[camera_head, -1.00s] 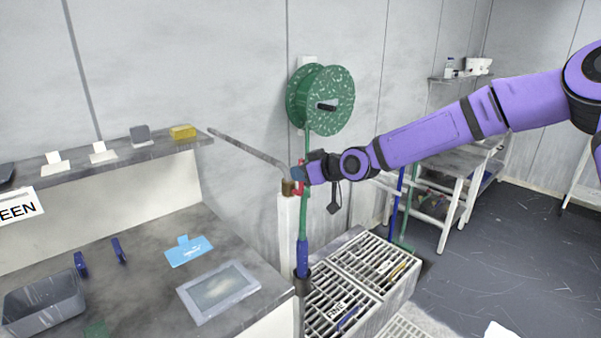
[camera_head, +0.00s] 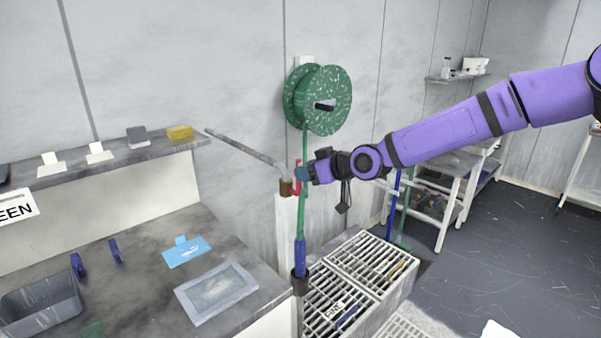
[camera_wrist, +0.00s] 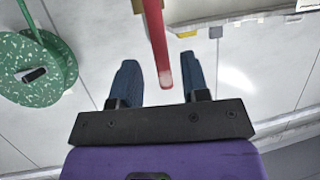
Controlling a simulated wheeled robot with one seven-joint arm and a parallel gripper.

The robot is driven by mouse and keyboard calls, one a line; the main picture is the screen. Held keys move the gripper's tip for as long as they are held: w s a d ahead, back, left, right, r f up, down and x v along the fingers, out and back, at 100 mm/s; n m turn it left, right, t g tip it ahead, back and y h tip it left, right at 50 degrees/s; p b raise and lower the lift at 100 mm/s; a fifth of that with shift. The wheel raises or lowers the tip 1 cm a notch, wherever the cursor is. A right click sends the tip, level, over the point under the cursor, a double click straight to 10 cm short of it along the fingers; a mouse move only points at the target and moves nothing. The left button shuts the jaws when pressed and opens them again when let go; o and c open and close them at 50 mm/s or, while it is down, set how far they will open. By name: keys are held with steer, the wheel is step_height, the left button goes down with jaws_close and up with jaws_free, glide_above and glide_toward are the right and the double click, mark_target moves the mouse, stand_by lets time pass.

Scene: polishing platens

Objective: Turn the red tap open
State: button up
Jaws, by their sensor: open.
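The red tap handle (camera_head: 298,178) stands upright at the brass tap body (camera_head: 286,188), on top of a white post where the grey pipe ends. In the wrist view the red handle (camera_wrist: 157,45) comes down from the top, and its rounded end lies between my two blue fingertips with a gap on each side. My gripper (camera_wrist: 160,80) is open. In the head view my gripper (camera_head: 302,173) is just right of the handle; its fingers partly overlap the green hose there. I cannot tell whether any finger touches the handle.
A green hose reel (camera_head: 322,100) hangs on the wall above, and its green hose (camera_head: 303,215) drops close beside the tap. The grey pipe (camera_head: 240,149) runs up left from the tap. A bench (camera_head: 225,240) lies left, slatted crates (camera_head: 345,300) below.

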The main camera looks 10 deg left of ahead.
steer(key=v, duration=0.7)
steer(key=shift+d, duration=0.2)
steer(key=shift+s+r, duration=0.1)
steer(key=s+d+r+m+h, duration=0.1)
steer(key=s+d+h, duration=0.25)
steer(key=d, duration=0.25)
steer(key=s+d+m+h, duration=0.2)
steer(key=s+d+h, duration=0.15)
steer(key=d, duration=0.35)
steer(key=s+d+r+m+h, duration=0.1)
steer(key=s+d+h, duration=0.25)
steer(key=d, duration=0.25)
steer(key=s+d+r+m, duration=0.3)
steer(key=s+d, duration=0.2)
steer(key=s, duration=0.3)
steer(key=s+d+r+m+h, duration=0.1)
steer(key=s+d+r+m, duration=0.1)
steer(key=s+d, duration=0.3)
steer(key=s+d+r+m+g, duration=0.1)
steer(key=s+d+r+m, duration=0.2)
steer(key=s, duration=0.9)
steer(key=shift+d+r+m+h, duration=0.3)
steer(key=shift+d+h, duration=0.05)
steer(key=shift+d, duration=0.85)
